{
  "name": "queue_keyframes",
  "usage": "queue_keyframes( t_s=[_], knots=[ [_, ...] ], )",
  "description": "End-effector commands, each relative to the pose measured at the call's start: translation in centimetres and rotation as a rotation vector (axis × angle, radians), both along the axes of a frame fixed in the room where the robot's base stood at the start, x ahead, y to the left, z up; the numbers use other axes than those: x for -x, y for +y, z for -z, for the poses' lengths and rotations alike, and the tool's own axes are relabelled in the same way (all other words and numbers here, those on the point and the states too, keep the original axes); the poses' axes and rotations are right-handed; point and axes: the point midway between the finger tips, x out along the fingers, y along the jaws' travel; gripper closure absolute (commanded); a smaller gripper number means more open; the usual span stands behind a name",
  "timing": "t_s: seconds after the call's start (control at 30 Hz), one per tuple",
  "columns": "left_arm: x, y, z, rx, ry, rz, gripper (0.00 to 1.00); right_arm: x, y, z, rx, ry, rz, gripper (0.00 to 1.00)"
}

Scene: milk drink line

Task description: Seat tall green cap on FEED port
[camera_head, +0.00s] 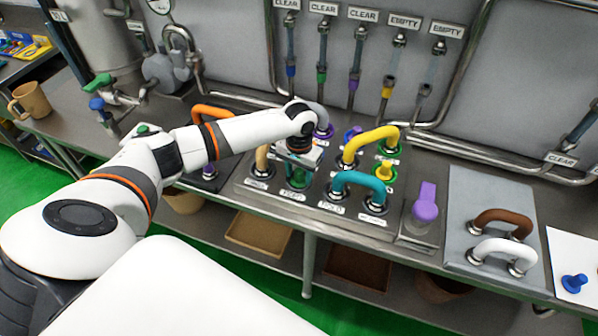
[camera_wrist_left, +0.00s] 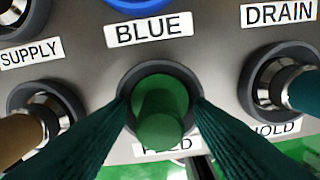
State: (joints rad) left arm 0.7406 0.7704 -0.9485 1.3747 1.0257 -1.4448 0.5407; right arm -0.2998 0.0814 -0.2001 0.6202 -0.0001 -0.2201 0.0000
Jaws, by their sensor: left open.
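The tall green cap (camera_wrist_left: 162,112) stands upright inside the dark ring of the FEED port (camera_wrist_left: 130,85) in the left wrist view. The FEED label (camera_wrist_left: 185,146) below it is partly covered. My left gripper (camera_wrist_left: 160,125) is open, with one teal finger on each side of the cap. A gap shows between each finger and the cap's knob. In the head view, my left gripper (camera_head: 297,172) is over the FEED port, with a bit of green showing beneath it. I cannot tell how deep the cap sits. My right gripper is not in view.
A tan hose end (camera_head: 262,160) stands left of the FEED port, and a teal hose (camera_head: 358,182) joins ports on its right. A yellow hose (camera_head: 370,140) arches behind. A purple cap (camera_head: 426,202) and a panel with brown (camera_head: 503,220) and white hoses are further right.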

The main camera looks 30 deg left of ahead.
Motion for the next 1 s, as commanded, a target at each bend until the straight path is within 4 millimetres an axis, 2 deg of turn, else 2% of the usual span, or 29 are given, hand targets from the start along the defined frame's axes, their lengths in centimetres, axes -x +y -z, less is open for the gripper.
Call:
queue_keyframes(
  t_s=[0.17, 0.4, 0.6, 0.77, 1.0],
  knots=[
    [-0.1, 0.1, -2.1, -0.001, -0.006, 0.000, 0.53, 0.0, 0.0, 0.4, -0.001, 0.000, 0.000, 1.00],
    [-0.2, 0.0, -7.3, 0.000, -0.006, 0.000, 0.53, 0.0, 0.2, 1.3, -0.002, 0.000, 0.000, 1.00],
    [-0.1, 0.0, -10.6, 0.001, -0.005, -0.001, 0.53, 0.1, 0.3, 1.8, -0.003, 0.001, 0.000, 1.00],
    [0.0, 0.0, -11.7, 0.000, -0.001, 0.000, 0.53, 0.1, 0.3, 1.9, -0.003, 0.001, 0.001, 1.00],
    [0.0, 0.0, -11.9, 0.000, -0.001, 0.000, 0.53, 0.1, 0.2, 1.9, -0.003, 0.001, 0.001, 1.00]
  ],
)
